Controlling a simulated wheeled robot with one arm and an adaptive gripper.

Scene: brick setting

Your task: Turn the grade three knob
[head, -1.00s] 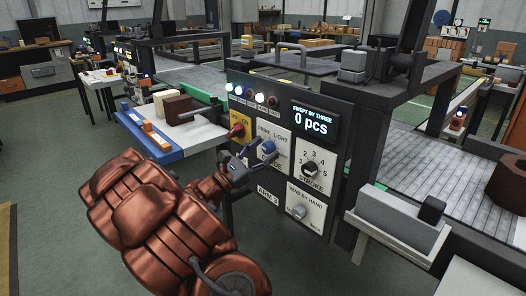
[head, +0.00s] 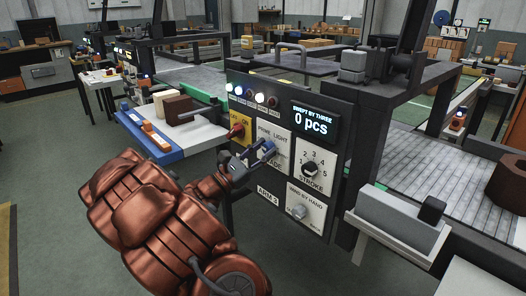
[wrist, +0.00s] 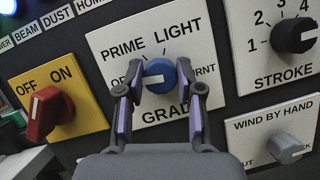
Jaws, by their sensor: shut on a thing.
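The grade knob (wrist: 159,76) is blue and round with a white mark pointing to the left in the wrist view, towards a partly hidden label starting "OF". It sits on a white plate (wrist: 181,18) marked PRIME, LIGHT and a partly covered word ending "RNT", with GRADE below. My gripper (wrist: 157,80) has one finger on each side of the knob and is shut on it. The head view also shows the blue knob (head: 268,147) on the dark panel, with my gripper (head: 258,157) at it. The fingers hide parts of the side labels.
A red OFF/ON switch (wrist: 48,112) is close on the left. The black STROKE knob (wrist: 296,31) is at upper right and the grey WIND BY HAND knob (wrist: 287,147) at lower right. The display (head: 313,121) reads 0 pcs.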

